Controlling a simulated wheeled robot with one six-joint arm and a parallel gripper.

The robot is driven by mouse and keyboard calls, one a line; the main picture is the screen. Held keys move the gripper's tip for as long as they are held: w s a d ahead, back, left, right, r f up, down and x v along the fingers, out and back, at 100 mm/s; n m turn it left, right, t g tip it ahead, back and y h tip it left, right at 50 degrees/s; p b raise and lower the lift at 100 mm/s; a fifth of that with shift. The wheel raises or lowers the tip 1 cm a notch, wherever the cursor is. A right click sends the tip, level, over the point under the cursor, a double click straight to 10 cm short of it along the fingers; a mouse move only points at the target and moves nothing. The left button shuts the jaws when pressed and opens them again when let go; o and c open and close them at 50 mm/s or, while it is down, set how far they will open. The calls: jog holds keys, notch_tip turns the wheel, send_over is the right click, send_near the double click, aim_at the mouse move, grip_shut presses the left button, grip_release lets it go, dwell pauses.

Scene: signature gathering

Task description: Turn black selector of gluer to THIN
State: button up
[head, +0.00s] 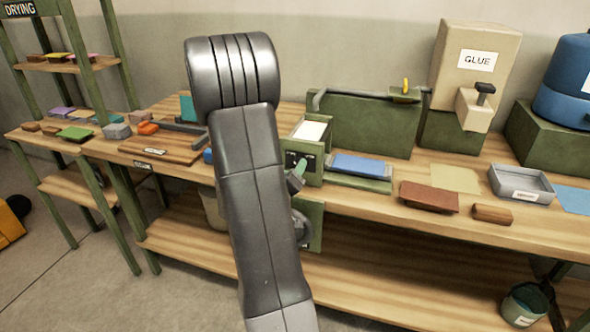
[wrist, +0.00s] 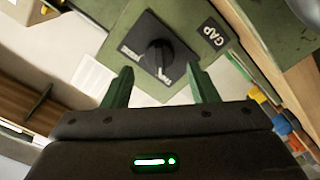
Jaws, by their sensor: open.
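In the wrist view the black selector (wrist: 158,57) is a round knob with a raised grip bar, on a dark square plate on a green panel (wrist: 200,14). White lettering beside the knob is too small to read surely, so I cannot tell its setting. In the head view my gripper (head: 298,174) is partly hidden by my arm, in front of the green machine (head: 312,132).
A blue pad (head: 358,164) lies on a green bed right of the panel. A brown block (head: 429,196), a grey tray (head: 521,184) and a GLUE dispenser (head: 470,75) are further right on the wooden bench (head: 440,223). A wooden board (head: 165,150) lies left of my arm.

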jog(key=v, duration=1.1)
jog(key=shift+s+b, duration=0.2)
jog(key=shift+b, duration=0.25)
jog(key=shift+w, duration=0.1)
jog(key=p+x, duration=0.1)
jog(key=x, duration=1.2)
jog(key=shift+w+d, duration=0.1)
jog(key=shift+w, duration=0.2)
jog(key=shift+s, duration=0.1)
jog(key=m, duration=0.2)
jog(key=shift+m, duration=0.4)
jog(key=m+b, duration=0.1)
jog(key=m, duration=0.4)
jog(key=shift+d+r, duration=0.1)
jog(key=m, duration=0.4)
jog(key=shift+d+m+p, duration=0.1)
jog(key=shift+m+p, duration=0.2)
jog(key=shift+m, duration=1.6)
